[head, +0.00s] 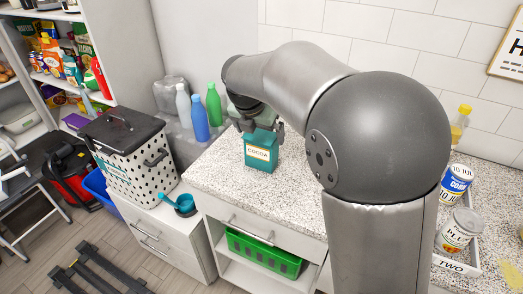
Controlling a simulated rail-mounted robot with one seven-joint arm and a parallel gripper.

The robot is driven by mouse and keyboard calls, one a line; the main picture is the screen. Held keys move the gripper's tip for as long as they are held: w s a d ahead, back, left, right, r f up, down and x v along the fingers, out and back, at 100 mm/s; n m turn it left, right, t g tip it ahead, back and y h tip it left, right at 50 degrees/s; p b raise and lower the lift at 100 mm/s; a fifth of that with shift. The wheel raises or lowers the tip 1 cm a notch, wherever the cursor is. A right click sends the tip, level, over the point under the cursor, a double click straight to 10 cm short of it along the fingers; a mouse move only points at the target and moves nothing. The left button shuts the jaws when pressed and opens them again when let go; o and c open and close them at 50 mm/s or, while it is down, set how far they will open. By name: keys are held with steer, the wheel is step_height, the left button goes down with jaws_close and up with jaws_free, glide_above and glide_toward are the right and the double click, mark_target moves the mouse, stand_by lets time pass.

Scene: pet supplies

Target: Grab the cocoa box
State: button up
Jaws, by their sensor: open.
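The cocoa box (261,152) is a teal carton with a cream label reading COCOA. It stands upright on the speckled countertop (235,184), near the counter's left end. My gripper (262,126) is directly above the box, with fingers reaching down around its top. The jaws are open, and I cannot tell whether either finger touches the box. My arm comes in from the right and hides much of the counter behind and right of the box.
Blue (200,118), green (214,104) and white bottles stand left of the box. A tray (456,264) marked TWO holds cans at the right. Counter in front of the box is clear.

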mark_target(261, 134)
steer(key=x, duration=0.5)
steer(key=shift+w+r, duration=0.1)
steer(key=c, duration=1.1)
steer(key=shift+c, duration=0.2)
steer(key=shift+r, duration=0.15)
